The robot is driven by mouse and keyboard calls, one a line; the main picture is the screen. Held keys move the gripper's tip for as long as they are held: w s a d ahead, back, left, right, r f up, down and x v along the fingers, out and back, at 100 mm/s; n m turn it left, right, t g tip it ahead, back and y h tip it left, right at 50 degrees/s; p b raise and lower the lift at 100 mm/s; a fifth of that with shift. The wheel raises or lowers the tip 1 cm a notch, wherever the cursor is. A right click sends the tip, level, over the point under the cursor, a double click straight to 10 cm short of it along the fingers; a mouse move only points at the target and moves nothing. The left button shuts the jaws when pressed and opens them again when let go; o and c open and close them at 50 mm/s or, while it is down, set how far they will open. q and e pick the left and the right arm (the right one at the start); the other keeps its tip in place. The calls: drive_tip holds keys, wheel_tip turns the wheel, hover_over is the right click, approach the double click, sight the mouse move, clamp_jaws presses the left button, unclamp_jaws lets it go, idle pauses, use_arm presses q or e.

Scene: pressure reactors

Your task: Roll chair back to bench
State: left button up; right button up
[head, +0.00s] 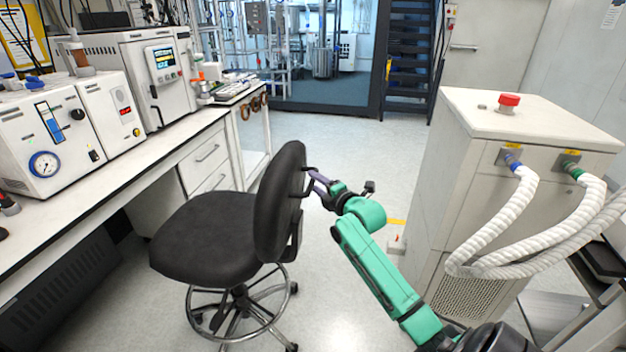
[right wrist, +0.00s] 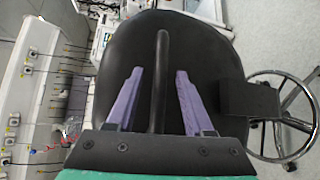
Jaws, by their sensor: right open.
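The black office chair (head: 205,235) stands beside the white bench (head: 100,190), its seat toward the bench and its backrest (head: 279,200) toward my right arm. My right gripper (head: 312,178) is at the back of the backrest, near its upper part. In the right wrist view the purple fingers of my right gripper (right wrist: 157,85) are open on either side of a dark bar-like handle (right wrist: 162,65) on the backrest (right wrist: 220,65). A gap shows between each finger and the handle. My left gripper is not in view.
A grey cabinet (head: 430,200) with a red button and white hoses (head: 500,225) stands to the right of my arm. White instruments (head: 60,135) sit on the bench. Drawers (head: 208,160) are under it. Pale floor (head: 330,135) is open behind the chair toward the dark stairs (head: 408,50).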

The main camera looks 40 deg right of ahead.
drive_tip(key=shift+w+d+f, duration=0.15)
drive_tip(key=shift+w+f, duration=0.05)
drive_tip(key=shift+w, duration=0.9)
drive_tip(key=shift+s, duration=0.1)
clamp_jaws()
idle(0.5)
